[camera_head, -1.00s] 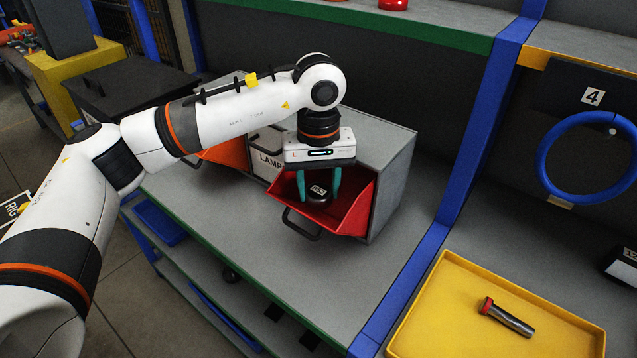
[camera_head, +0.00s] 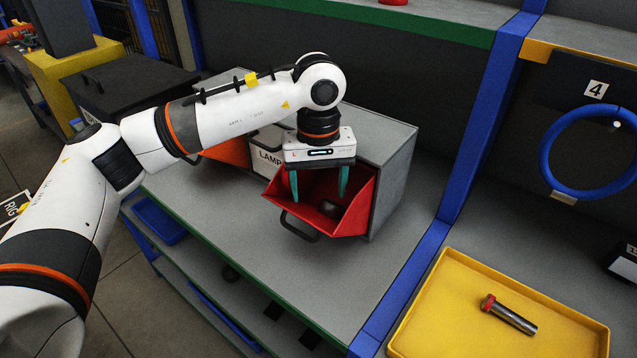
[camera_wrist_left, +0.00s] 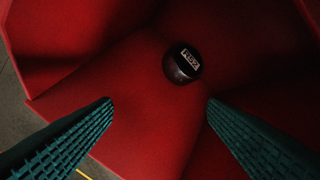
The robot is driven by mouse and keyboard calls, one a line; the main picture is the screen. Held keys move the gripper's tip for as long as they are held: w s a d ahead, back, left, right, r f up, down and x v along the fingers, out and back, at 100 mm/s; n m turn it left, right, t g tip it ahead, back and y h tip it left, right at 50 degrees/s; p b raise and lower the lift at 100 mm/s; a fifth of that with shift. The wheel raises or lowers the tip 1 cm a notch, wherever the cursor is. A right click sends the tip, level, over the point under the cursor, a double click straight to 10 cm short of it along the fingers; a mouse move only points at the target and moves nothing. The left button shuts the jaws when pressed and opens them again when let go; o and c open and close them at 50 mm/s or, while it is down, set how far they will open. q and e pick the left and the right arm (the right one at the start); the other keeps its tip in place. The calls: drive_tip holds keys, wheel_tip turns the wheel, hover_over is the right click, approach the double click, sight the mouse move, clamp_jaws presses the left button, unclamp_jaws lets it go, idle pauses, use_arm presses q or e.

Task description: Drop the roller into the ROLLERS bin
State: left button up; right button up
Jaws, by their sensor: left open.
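My left gripper (camera_head: 319,183) is open and empty, its two green fingers pointing down over the mouth of the red bin (camera_head: 352,214). The roller (camera_head: 329,208), a small dark cylinder with a pale label, is inside the bin, below and apart from the fingers. In the left wrist view the roller (camera_wrist_left: 183,64) lies on the red bin floor (camera_wrist_left: 140,80), beyond the spread fingertips (camera_wrist_left: 160,105). Its label seems to read "R52". I cannot read a ROLLERS label on the bin. My right gripper is not in view.
The red bin sits in a grey housing (camera_head: 398,185) on the grey bench. A bin labelled "LAMP" (camera_head: 266,160) and an orange bin (camera_head: 235,152) are to its left. A yellow tray (camera_head: 440,300) holding a metal cylinder (camera_head: 510,314) is at right, past a blue post (camera_head: 455,185).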

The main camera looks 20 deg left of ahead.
use_arm(q)
drive_tip(key=shift+r+p, duration=0.4)
drive_tip(key=shift+r, duration=0.4)
wheel_tip(320, 180, up, 10)
drive_tip(key=b, duration=0.2)
hover_over(319, 215)
drive_tip(key=shift+r, duration=0.7)
